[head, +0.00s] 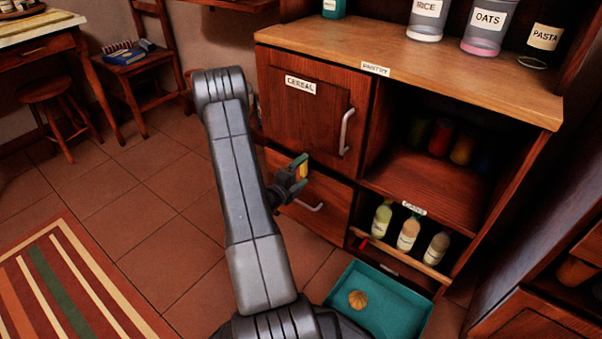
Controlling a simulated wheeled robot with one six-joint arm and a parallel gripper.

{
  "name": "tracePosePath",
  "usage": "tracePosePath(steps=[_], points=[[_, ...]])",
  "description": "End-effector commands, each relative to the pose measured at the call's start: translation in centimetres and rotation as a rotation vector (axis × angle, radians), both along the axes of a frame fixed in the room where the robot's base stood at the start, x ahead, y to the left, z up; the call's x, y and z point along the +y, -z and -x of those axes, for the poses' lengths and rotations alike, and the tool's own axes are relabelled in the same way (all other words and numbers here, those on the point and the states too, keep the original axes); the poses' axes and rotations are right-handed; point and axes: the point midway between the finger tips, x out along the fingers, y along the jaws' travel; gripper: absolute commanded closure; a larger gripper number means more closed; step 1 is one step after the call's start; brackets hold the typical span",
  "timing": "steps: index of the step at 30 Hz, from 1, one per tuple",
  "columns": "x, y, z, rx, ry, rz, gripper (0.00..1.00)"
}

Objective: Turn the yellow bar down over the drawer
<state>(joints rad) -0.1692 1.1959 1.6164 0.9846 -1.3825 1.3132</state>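The drawer (335,218) is a dark wood front with a pale handle, below the cabinet door labelled CEREAL. It looks shut. A small part of the yellow bar (303,171) shows at the drawer's upper edge, between or just behind the fingers of my gripper. My gripper (298,175) is dark with greenish fingertips and is right at the bar. I cannot tell whether the fingers are closed on it or only around it. The rest of the bar and its tilt are hidden by my gripper.
The CEREAL door (318,122) with its handle is shut above. A teal tray (392,290) holding a round tan item (357,299) lies at lower right. Bottles (408,232) stand in the low shelf. Tiled floor left of my arm is clear up to the striped rug (70,290).

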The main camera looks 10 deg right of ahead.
Motion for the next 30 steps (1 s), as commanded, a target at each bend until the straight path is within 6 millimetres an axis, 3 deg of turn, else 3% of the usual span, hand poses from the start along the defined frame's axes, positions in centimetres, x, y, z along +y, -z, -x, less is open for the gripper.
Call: tracePosePath(steps=[8,21,30], points=[[1.0,-0.1,0.9,0.001,-0.003,0.0,0.13],[7.5,-0.2,7.3,0.003,-0.005,0.002,0.13],[9.7,0.0,9.5,0.001,-0.002,0.001,0.13]])
